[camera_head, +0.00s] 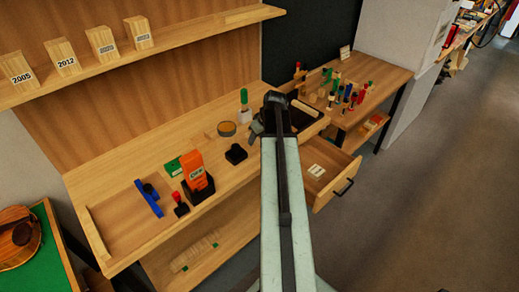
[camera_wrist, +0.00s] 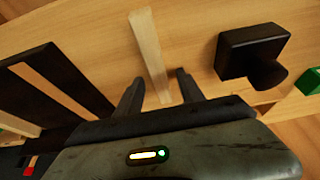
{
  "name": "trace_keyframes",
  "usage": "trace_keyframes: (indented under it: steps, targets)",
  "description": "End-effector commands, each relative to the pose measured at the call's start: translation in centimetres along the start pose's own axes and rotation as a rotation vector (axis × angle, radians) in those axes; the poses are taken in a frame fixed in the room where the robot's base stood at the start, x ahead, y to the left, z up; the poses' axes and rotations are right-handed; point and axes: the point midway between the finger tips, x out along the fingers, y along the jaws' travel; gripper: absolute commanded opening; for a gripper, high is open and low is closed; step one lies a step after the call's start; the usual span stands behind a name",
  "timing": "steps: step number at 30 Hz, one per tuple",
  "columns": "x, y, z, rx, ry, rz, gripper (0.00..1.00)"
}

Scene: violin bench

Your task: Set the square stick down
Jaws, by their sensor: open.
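The square stick (camera_wrist: 150,45) is a pale, straight wooden piece in the wrist view. It appears to lie on the wooden bench top, with its lower end between the spread fingers. My gripper (camera_wrist: 157,88) is open, with a dark finger on either side of the stick and visible gaps to it. In the head view my gripper (camera_head: 266,112) is over the bench, left of a dark tray, and my arm hides the spot under it. I cannot make out the stick there.
A black block with a rounded knob (camera_wrist: 252,50) is right of the stick in the wrist view. A dark tray (camera_wrist: 55,75) is at left. In the head view an open drawer (camera_head: 325,185) juts out, and an orange box (camera_head: 194,171) stands further left.

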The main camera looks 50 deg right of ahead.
Motion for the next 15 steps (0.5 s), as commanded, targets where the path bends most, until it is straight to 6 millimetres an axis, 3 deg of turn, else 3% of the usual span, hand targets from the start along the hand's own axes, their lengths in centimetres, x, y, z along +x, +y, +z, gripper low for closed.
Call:
trace_keyframes:
  steps: [6, 11, 15]
  targets:
    - [0.10, 0.03, -0.03, 0.001, 0.000, 0.000, 0.43]
    - [0.08, 0.05, -0.01, 0.001, 0.000, 0.000, 0.00]
    - [0.07, 0.07, 0.01, 0.001, 0.000, 0.001, 0.00]
